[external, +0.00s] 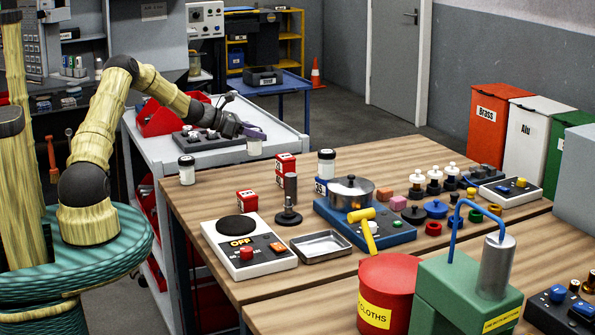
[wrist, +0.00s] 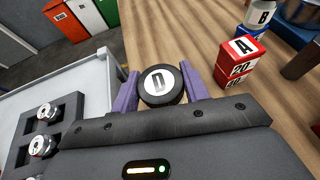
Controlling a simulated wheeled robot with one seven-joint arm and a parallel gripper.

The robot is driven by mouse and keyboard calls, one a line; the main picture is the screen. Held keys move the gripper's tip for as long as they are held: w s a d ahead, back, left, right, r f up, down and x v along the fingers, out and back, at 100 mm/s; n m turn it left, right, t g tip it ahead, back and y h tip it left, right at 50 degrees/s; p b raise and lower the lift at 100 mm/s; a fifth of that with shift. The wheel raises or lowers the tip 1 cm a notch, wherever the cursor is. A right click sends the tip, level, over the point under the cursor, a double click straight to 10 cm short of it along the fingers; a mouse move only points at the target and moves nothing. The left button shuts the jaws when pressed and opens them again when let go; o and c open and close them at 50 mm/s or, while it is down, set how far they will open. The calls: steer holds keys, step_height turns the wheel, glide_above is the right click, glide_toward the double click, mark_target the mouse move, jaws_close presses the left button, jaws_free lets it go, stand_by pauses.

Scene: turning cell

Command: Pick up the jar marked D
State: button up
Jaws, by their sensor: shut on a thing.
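The jar marked D (wrist: 158,85) has a black lid with a white disc bearing the letter. In the wrist view it sits between the two purple fingers of my gripper (wrist: 160,90), one on each side of the lid. In the external view my gripper (external: 251,132) is shut on the jar, whose pale body (external: 254,147) shows beneath the fingers. The jar appears near the border between the grey cart and the wooden table. Whether its base touches anything, I cannot tell.
Red blocks (external: 285,167) stand close by on the wooden table (external: 225,190). Another black-lidded jar (external: 187,170) is at the table's left corner. A jar marked B (wrist: 262,17) stands beyond the red blocks. A dark fixture (external: 205,139) lies on the grey cart (external: 150,152).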

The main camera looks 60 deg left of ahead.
steer(key=shift+r, duration=2.25)
